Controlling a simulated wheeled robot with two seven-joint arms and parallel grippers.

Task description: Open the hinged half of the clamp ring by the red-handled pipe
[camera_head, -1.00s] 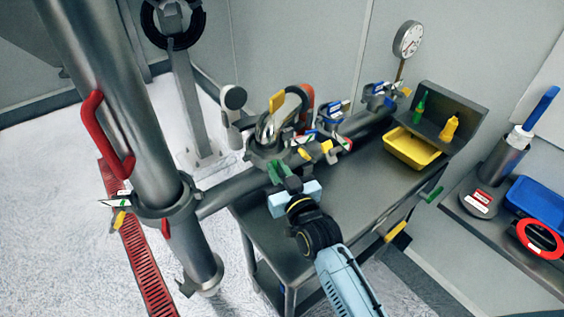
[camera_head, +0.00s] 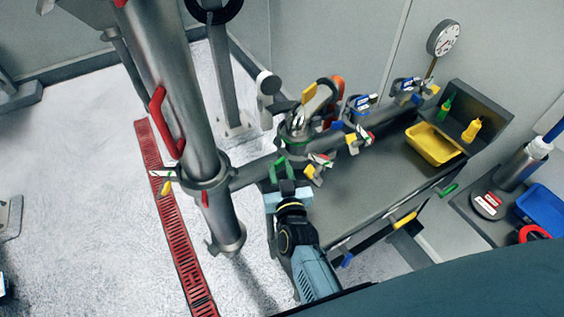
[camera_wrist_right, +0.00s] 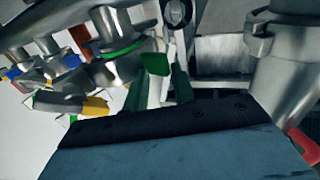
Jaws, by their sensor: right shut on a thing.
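The red-handled pipe is the steel column with a red handle (camera_head: 167,122) at the left of the head view. A steel clamp ring (camera_head: 207,184) sits around its lower part, with a small tagged lever (camera_head: 164,187) at its left. A round steel fitting (camera_head: 297,128) stands to the right. My right gripper (camera_head: 279,170) is at that fitting's front left, shut on a green handle (camera_wrist_right: 156,63). In the wrist view a green ring (camera_wrist_right: 122,51) shows around the fitting. I cannot tell how far any hinged half stands open. My left gripper is not in view.
A horizontal pipe (camera_head: 250,172) joins the column to the fitting. Several coloured levers line the steel table (camera_head: 375,185). A yellow tray (camera_head: 435,144) and a gauge (camera_head: 443,38) stand at the right. Open floor (camera_head: 85,220) lies left of the column.

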